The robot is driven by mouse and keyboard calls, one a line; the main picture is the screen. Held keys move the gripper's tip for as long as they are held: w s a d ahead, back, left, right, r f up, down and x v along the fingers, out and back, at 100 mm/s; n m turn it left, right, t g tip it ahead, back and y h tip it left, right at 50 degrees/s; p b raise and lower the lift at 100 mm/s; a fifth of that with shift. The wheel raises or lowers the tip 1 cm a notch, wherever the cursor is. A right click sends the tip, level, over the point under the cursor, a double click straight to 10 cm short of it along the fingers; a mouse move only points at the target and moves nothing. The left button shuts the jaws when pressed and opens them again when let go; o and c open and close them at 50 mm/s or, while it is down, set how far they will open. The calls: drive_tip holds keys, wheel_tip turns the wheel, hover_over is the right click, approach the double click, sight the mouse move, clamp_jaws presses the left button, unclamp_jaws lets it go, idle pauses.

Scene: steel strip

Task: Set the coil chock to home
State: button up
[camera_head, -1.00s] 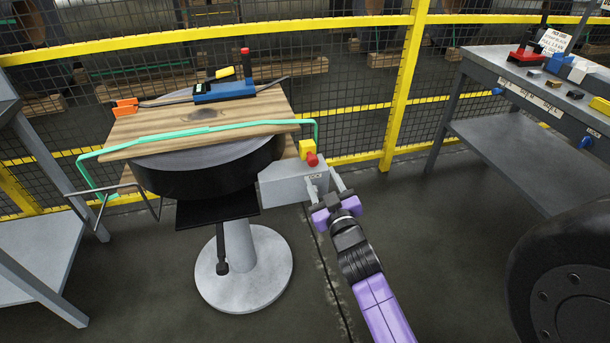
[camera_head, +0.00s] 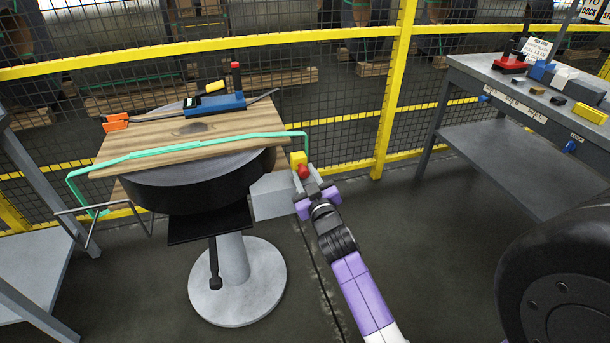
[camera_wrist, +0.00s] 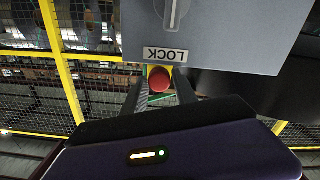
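I cannot tell for sure which thing is the coil chock. A grey control box (camera_head: 272,198) is fixed at the right side of the round black coil stand. In the wrist view the box (camera_wrist: 225,45) shows a selector knob (camera_wrist: 173,12) and a LOCK label (camera_wrist: 166,55), upside down. A red button (camera_head: 303,173) with a yellow part (camera_head: 298,158) sits at the box's upper right. The button (camera_wrist: 159,79) also shows between my fingers in the wrist view. My gripper (camera_head: 312,180) is open and empty beside it; contact is unclear.
A grey bench (camera_head: 500,85) with several small blocks stands right. A yellow-railed mesh fence (camera_head: 385,110) runs behind. A dark wheel-like shape fills the lower right.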

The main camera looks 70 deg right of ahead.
clamp_jaws()
idle(1.1)
